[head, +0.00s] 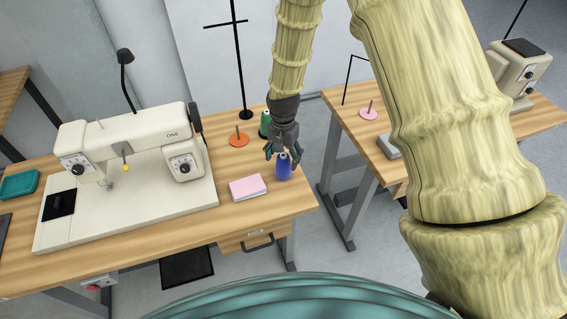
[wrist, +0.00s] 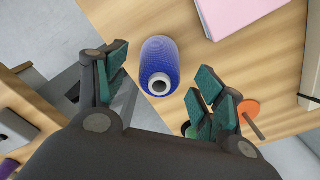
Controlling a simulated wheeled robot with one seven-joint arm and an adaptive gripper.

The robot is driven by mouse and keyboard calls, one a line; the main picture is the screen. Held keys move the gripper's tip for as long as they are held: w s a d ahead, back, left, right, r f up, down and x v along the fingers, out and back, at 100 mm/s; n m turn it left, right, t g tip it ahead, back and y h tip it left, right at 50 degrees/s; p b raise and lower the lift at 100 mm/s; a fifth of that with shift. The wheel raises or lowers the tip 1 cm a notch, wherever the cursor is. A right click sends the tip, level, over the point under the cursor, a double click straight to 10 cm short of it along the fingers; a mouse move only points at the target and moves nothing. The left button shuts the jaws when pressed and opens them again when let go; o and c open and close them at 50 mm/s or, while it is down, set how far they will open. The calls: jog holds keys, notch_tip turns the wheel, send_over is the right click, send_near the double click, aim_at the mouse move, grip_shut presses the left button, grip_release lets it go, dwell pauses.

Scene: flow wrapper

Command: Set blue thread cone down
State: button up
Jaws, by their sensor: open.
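The blue thread cone (head: 283,167) stands upright on the wooden sewing table, near its right edge and just right of the pink pad. In the wrist view the blue thread cone (wrist: 159,64) shows from above, with its pale hollow top towards me. My gripper (head: 283,155) is at the cone, above and around its upper part in the head view. In the wrist view my gripper (wrist: 160,90) has its teal-padded fingers spread wide, one pair on each side of the cone, with gaps between pads and cone. It is open and empty.
A pink pad (head: 248,187) lies left of the cone. Behind are an orange spool holder (head: 239,139) and a green thread cone (head: 265,124). A cream sewing machine (head: 130,165) fills the table's left. A second table (head: 420,150) stands right, across a gap.

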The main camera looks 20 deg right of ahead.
notch_tip(320, 180, up, 8)
jog(key=b, duration=0.2)
jog(key=shift+f, duration=0.15)
dwell(0.4)
